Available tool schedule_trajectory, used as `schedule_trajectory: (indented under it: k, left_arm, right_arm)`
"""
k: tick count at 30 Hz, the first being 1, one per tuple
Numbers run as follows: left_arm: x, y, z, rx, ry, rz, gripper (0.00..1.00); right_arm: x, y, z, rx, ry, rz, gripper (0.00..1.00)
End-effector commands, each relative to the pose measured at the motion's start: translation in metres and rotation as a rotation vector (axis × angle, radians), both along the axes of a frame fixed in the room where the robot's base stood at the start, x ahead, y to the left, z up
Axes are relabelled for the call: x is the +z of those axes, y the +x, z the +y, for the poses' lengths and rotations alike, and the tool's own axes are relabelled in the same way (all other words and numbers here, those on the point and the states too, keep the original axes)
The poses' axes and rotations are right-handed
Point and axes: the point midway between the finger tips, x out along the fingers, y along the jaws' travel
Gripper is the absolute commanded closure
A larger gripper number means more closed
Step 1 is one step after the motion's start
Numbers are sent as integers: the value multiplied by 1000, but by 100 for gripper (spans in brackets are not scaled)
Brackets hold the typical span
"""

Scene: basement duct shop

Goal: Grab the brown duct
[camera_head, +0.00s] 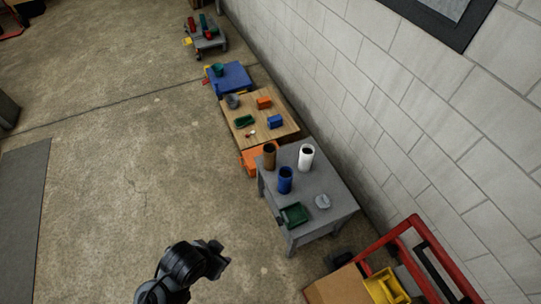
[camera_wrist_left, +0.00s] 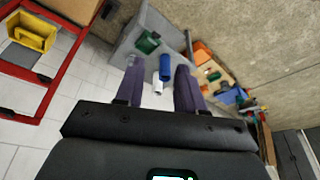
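The brown duct (camera_head: 269,155) stands upright near the far left corner of a grey table (camera_head: 333,192). A white duct (camera_head: 306,157) stands to its right and a blue duct (camera_head: 285,180) in front of it. My left gripper (camera_head: 222,252) is at the lower middle of the head view, apart from the table and nearer the camera. In the left wrist view its two fingers (camera_wrist_left: 158,68) are spread with nothing held, and the blue duct (camera_wrist_left: 166,68) and white duct (camera_wrist_left: 158,87) show between them. I cannot make out the brown duct there. My right gripper is not in view.
A green tray (camera_head: 295,214) and a grey round piece (camera_head: 322,201) lie on the table's near part. A red-framed cart with a yellow bin (camera_head: 386,287) stands at lower right. A wooden table (camera_head: 287,126) is behind, along the block wall.

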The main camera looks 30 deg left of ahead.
Motion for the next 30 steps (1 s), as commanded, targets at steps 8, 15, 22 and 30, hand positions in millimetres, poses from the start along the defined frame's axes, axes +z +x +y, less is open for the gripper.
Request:
schedule_trajectory:
  k: [8,15,22,30]
  left_arm:
    - [0,0,0,0,0,0,62]
    - [0,0,0,0,0,0,42]
    - [0,0,0,0,0,0,7]
    - [0,0,0,3,-1,0,0]
  right_arm:
    - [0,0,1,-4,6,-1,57]
    - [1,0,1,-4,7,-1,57]
    - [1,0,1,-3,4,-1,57]
    - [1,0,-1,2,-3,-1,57]
